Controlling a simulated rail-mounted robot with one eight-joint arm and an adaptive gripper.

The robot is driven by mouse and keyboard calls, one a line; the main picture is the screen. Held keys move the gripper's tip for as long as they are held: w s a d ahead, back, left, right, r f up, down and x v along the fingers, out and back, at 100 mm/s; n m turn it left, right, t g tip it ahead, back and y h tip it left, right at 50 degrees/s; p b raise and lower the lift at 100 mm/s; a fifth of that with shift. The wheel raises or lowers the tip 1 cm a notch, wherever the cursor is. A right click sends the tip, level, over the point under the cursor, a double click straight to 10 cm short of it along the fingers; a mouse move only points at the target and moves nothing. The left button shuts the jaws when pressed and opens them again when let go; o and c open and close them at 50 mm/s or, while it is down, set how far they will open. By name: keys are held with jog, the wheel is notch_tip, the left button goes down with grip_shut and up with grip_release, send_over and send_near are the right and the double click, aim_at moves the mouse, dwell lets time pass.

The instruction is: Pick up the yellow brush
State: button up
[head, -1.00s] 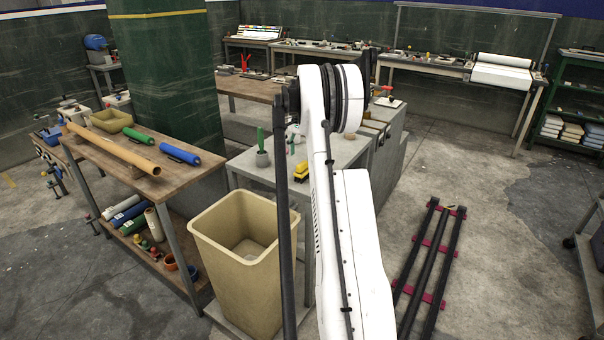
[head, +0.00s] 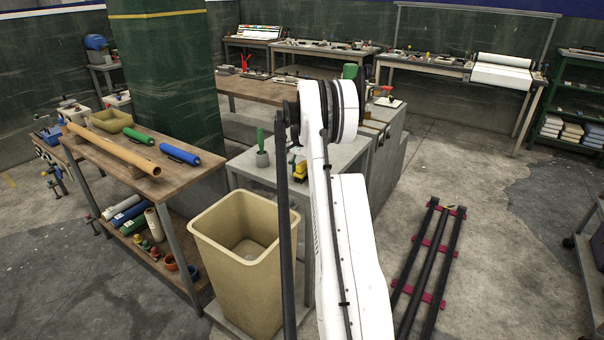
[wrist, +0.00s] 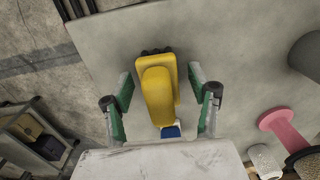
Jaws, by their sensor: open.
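The yellow brush (wrist: 158,92) lies on the grey tabletop in the wrist view, with dark bristles or knobs at its far end and a small blue-and-white piece at its near end. In the head view the yellow brush (head: 301,169) is small and partly hidden near my arm. My gripper (wrist: 160,86) is open, with one green-and-grey finger on each side of the brush. Gaps show between the fingers and the brush. The height of the fingertips above the table is hard to judge.
In the wrist view a pink object (wrist: 283,128) and a dark grey cylinder (wrist: 306,56) stand to the right. A beige bin (head: 245,270) stands before the table.

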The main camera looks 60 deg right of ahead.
jog(key=c, duration=1.3)
jog(key=shift+r, duration=0.2)
notch_tip(320, 180, up, 4)
jog(key=shift+w+a+r, duration=0.1)
jog(key=shift+a, duration=0.05)
jog(key=w+a+r, duration=0.2)
jog(key=a, duration=0.1)
jog(key=w+a+r, duration=0.1)
jog(key=a+r, duration=0.1)
jog(key=a, duration=0.1)
jog(key=w+a+r, duration=0.2)
jog(key=a, duration=0.1)
jog(key=shift+w+a+r+b, duration=0.25)
jog(key=shift+w+a+b, duration=0.05)
jog(key=shift+w+a, duration=0.1)
